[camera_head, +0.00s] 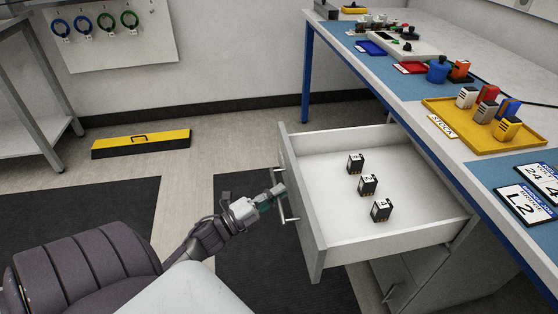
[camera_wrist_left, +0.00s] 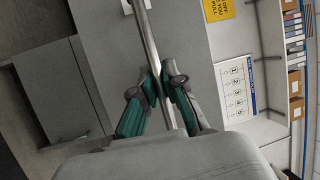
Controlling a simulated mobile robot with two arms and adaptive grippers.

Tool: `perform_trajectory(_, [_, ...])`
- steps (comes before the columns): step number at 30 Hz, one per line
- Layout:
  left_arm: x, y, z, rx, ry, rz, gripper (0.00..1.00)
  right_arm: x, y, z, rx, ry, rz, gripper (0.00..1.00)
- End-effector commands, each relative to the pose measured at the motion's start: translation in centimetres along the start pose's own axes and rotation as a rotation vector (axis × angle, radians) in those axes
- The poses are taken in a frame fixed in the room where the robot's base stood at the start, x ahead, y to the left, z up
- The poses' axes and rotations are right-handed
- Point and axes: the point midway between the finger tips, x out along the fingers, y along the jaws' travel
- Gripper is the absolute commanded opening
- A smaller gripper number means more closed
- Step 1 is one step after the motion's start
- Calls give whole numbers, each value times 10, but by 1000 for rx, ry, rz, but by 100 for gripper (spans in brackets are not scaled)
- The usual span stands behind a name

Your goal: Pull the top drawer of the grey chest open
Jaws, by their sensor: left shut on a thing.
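The top drawer (camera_head: 340,234) of the grey chest (camera_head: 433,277) is pulled out far from under the workbench. Several small black numbered blocks lie on its white floor, among them one at the middle (camera_head: 367,185). My left gripper (camera_head: 277,192) is at the drawer's front, shut on the bar handle. In the left wrist view the gripper's two green-sided fingers (camera_wrist_left: 162,88) sit on either side of the metal bar handle (camera_wrist_left: 146,35), against the grey drawer front (camera_wrist_left: 92,45). The right gripper does not show.
The workbench (camera_head: 450,152) above the chest carries a yellow tray (camera_head: 466,128) with coloured blocks. A lower handle (camera_head: 391,292) shows on the chest. Dark mats cover the floor before the drawer.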

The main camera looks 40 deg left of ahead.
Motion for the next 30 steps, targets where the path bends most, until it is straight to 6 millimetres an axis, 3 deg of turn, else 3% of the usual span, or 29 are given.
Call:
perform_trajectory(2, [0,1,0,0,0,3,0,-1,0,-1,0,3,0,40])
perform_trajectory(3, [0,1,0,0,0,3,16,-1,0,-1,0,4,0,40])
perform_trajectory(7, [0,1,0,0,0,2,37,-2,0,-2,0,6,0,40])
perform_trajectory(19, [-7,1,0,-1,-1,2,37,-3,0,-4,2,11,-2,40])
perform_trajectory(30, [-80,1,0,0,-2,4,37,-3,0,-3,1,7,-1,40])
